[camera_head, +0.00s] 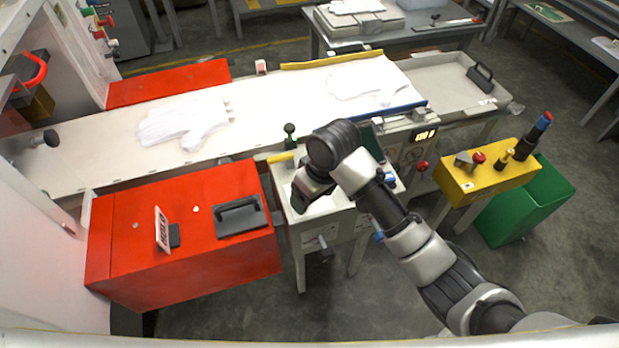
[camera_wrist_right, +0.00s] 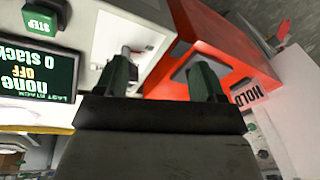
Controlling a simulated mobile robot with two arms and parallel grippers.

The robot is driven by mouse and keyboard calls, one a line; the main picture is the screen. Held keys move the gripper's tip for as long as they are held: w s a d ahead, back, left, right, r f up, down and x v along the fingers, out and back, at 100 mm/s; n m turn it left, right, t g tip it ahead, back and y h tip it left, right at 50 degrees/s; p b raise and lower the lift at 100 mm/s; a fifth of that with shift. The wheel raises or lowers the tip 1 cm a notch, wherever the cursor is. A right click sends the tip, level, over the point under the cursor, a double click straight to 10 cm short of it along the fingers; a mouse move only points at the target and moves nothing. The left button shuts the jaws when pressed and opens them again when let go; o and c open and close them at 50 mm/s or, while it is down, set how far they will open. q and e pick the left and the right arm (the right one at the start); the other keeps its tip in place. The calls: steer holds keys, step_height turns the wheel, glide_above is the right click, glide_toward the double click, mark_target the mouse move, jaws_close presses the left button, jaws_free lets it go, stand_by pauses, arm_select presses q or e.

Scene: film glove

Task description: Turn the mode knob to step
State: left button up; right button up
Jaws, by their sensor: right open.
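My right arm reaches in from the lower right of the head view. Its gripper (camera_head: 304,198) hangs over the pale control console (camera_head: 345,222) and hides much of the top. In the right wrist view my right gripper (camera_wrist_right: 163,76) is open, with two green-tipped fingers apart and nothing between them. A small grey knob-like part (camera_wrist_right: 126,50) on the console shows just beyond the left fingertip; I cannot tell if they touch, or how it is turned. A green STEP button or label (camera_wrist_right: 39,25) and a dark display (camera_wrist_right: 36,76) reading "0 stack", "OFF" and "none" lie left of it.
A red cabinet (camera_head: 200,256) with a black handle and a small sign (camera_head: 162,229) stands left of the console. A white belt (camera_head: 265,112) with gloves runs behind. A yellow box (camera_head: 482,186) with buttons and a green bin (camera_head: 545,200) stand at right.

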steer(key=w+r+h, duration=0.2)
steer(key=w+r, duration=0.5)
steer(key=shift+n, duration=0.4)
steer(key=f, duration=1.1)
steer(key=shift+s+a, duration=0.1)
steer(key=shift+a, duration=0.2)
steer(key=c, duration=0.9)
